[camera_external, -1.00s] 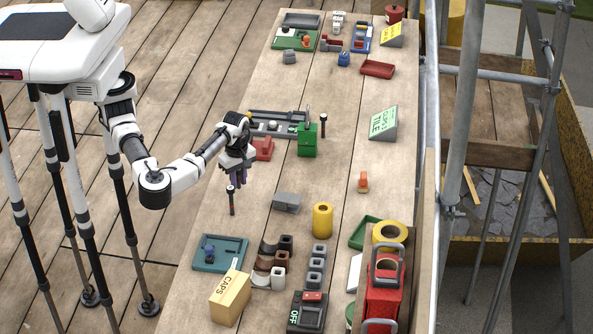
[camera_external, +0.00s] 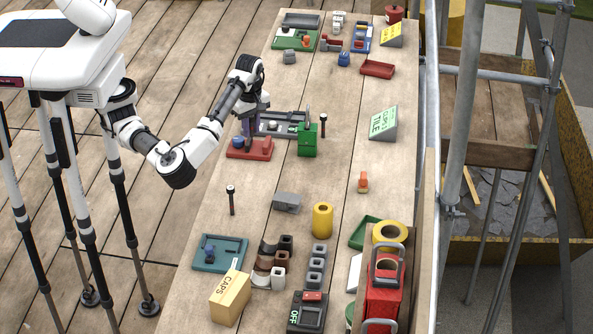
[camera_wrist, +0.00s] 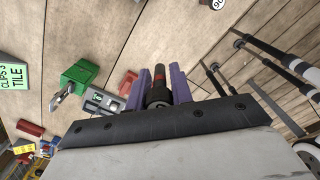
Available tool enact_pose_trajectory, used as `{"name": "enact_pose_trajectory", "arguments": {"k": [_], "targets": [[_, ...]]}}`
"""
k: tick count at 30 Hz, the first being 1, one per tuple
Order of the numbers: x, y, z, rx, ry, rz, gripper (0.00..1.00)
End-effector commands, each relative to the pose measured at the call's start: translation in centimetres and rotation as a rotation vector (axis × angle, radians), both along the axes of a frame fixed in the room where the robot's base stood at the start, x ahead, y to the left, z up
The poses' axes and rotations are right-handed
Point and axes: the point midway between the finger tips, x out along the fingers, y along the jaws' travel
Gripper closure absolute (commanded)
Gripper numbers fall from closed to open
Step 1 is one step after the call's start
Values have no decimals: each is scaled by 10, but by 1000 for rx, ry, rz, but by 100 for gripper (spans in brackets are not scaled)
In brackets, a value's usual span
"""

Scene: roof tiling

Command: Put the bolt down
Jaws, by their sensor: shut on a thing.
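My gripper (camera_external: 249,130) points down over the red tray (camera_external: 262,155), near the left edge of the table. Its two purple fingers show in the wrist view (camera_wrist: 158,84), shut on a dark, round-ended piece that looks like the bolt (camera_wrist: 157,98). A dark shaft with a red-orange band shows in line beyond it; I cannot tell if it is part of the held piece. In the outside view the bolt is not clear, and I cannot tell whether it touches the tray. A blue knob (camera_external: 238,142) stands at the tray's left.
An upright black post (camera_external: 231,201) stands nearer the camera, and another (camera_external: 323,124) stands beside the green box (camera_external: 307,141). A grey toolholder (camera_external: 275,127) lies just behind the red tray.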

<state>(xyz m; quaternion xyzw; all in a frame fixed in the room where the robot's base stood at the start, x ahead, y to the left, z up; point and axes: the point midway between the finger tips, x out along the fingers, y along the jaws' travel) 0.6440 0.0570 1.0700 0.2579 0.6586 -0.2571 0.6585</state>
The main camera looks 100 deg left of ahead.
Motion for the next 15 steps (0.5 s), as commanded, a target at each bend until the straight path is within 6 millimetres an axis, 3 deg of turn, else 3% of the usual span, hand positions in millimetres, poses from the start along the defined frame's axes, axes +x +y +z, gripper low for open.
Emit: {"name": "enact_pose_trajectory", "arguments": {"k": [6, 15], "targets": [[70, 33, 11, 1, 1, -7, 100], [149, 76, 20, 0, 0, -19, 100]]}}
